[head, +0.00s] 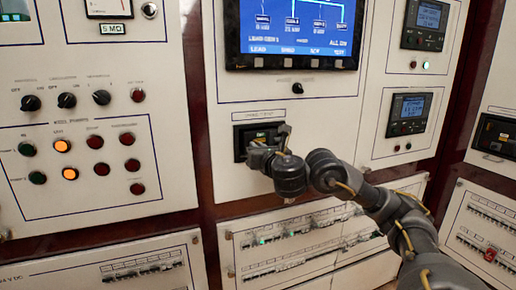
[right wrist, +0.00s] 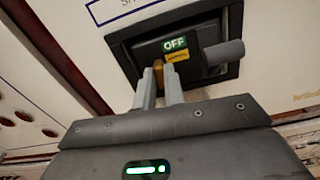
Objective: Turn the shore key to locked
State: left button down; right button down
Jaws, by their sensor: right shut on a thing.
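The shore switch unit (head: 240,130) is a dark recessed box in the panel below the big screen. In the right wrist view it shows a green OFF window (right wrist: 175,44), a yellow label (right wrist: 178,57) and a grey handle (right wrist: 226,53) pointing right. My right gripper (head: 258,152) is at the front of this unit. Its fingers (right wrist: 162,80) are shut on a small brass-yellow key (right wrist: 158,68) at the unit's lower left. Most of the key is hidden by the fingers, and its turn angle cannot be told. My left gripper is not in view.
A panel of knobs, lamps and push buttons (head: 80,150) is at the left. A large blue screen (head: 300,30) is above the unit. Breaker rows (head: 300,240) run below. Meters (head: 408,112) and another dark recessed unit (head: 495,135) are at the right.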

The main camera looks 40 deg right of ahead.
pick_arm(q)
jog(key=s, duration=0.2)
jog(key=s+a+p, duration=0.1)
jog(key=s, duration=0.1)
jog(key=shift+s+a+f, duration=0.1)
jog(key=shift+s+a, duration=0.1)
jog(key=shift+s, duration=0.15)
pick_arm(e)
jog(key=m, duration=1.7)
jog(key=shift+d+f, duration=0.15)
jog(key=shift+f, duration=0.05)
